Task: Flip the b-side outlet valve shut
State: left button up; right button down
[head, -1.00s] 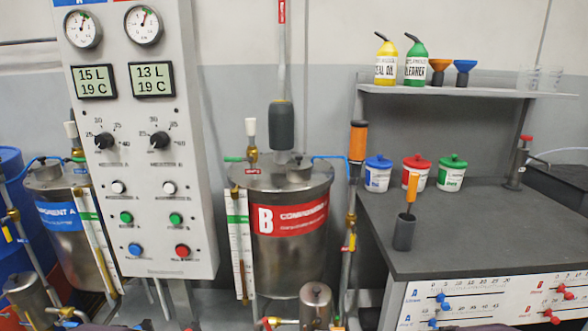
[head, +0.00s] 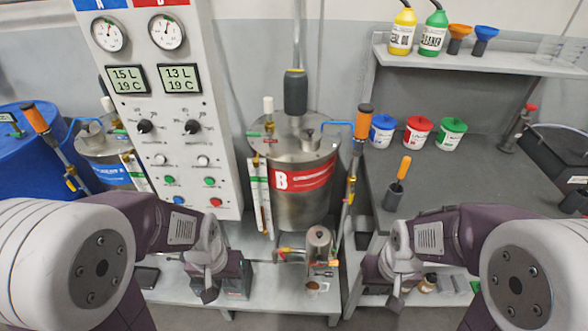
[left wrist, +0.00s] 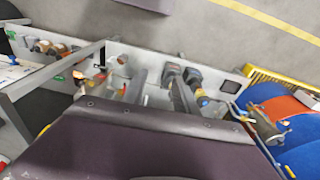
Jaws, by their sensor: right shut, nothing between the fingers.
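The B tank (head: 301,205) is a steel drum with a red label, in the middle of the head view. Low in front of it is a small steel canister (head: 319,243) with pipework. A small red-orange handle (head: 284,252) sits on the pipe left of the canister; its exact position is too small to tell. My left gripper (head: 209,289) is left of and below this pipework, apart from it. Two spaced grey fingers show in the left wrist view (left wrist: 160,92), open and empty. My right gripper (head: 396,297) is shut and empty, right of the pipework.
The control panel (head: 160,110) stands left of the B tank. A pipe with an orange grip (head: 363,122) rises to its right. The dark workbench (head: 440,180) with lidded tubs is at the right. A low grey shelf (head: 270,298) runs below.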

pick_arm(q)
jog(key=s+d+r+n+g+h+b, duration=0.1)
jog(key=s+d+n+g+h, duration=0.15)
jog(key=d, duration=0.25)
jog(key=s+d+n+g+h+b, duration=0.1)
jog(key=d+n+g+h, duration=0.1)
jog(key=d+n+h, duration=0.3)
jog(key=w+d+n+h+b, duration=0.2)
jog(key=d+b, duration=0.1)
jog(key=d, duration=0.2)
jog(key=n+t+h+b, duration=0.7)
jog(key=n+t+b, duration=0.5)
jog(key=n+b, duration=0.3)
send_over(283, 256)
jog(key=v, duration=0.3)
notch_tip(283, 256, down, 19)
jog(key=m, duration=0.1)
notch_tip(283, 256, down, 7)
jog(key=s+a+n+t+y+b, duration=0.1)
jog(key=a+n+y+b, duration=0.1)
jog(key=a+n+b, duration=0.1)
jog(key=shift+m, duration=0.25)
jog(key=b+x, duration=0.2)
jog(key=x, duration=0.5)
jog(key=shift+d+f, duration=0.1)
jog(key=shift+d, duration=0.25)
jog(key=shift+w+d, duration=0.4)
jog(key=shift+d, duration=0.05)
grip_shut()
